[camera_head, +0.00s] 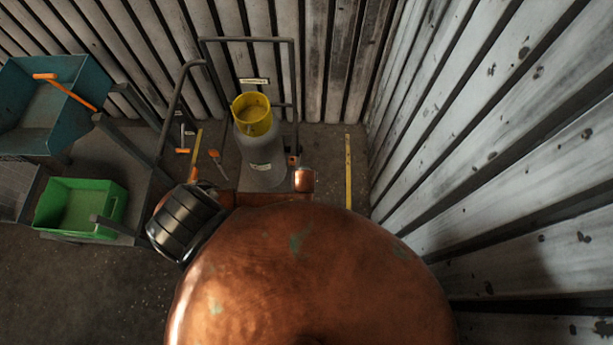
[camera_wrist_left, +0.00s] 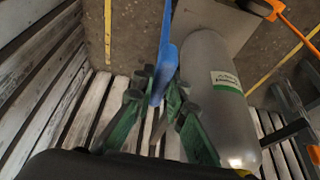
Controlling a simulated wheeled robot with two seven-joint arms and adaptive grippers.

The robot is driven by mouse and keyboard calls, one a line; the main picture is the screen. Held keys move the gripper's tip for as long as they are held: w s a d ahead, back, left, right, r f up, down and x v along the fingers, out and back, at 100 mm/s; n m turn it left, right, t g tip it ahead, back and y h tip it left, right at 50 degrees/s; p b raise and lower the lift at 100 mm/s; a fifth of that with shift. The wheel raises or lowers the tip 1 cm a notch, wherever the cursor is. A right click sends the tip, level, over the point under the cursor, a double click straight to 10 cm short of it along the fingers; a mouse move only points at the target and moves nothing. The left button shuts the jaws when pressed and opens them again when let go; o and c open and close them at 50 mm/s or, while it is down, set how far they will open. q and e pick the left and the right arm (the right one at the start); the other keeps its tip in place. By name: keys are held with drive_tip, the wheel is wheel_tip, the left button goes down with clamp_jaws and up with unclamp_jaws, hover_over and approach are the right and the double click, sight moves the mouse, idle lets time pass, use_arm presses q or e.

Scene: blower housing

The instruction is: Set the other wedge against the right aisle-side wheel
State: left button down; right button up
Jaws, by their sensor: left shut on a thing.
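In the left wrist view my left gripper (camera_wrist_left: 158,84), with green fingers, is shut on a thin blue piece (camera_wrist_left: 166,55). The piece looks like a wedge seen nearly edge-on, but I cannot be sure. Right of it, apparently close, is a grey cylinder (camera_wrist_left: 222,105) with a green and white label. I cannot make out the right aisle-side wheel. Neither gripper shows in the head view.
A large copper housing (camera_head: 310,275) fills the lower middle. Yellow floor strips (camera_head: 348,170) lie right and left of the cylinder. A slatted wall (camera_head: 500,130) closes the right side. A blue bin (camera_head: 50,105) and a green crate (camera_head: 80,205) stand at left.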

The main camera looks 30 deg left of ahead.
use_arm(q)
drive_tip(key=shift+a, duration=0.1)
drive_tip(key=c, duration=1.9)
unclamp_jaws()
drive_tip(key=shift+c, duration=0.2)
drive_tip(key=shift+o, duration=0.5)
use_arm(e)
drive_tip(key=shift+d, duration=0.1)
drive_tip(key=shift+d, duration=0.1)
use_arm(q)
drive_tip(key=shift+s, duration=0.1)
drive_tip(key=v, duration=1.2)
drive_tip(key=shift+f, duration=0.1)
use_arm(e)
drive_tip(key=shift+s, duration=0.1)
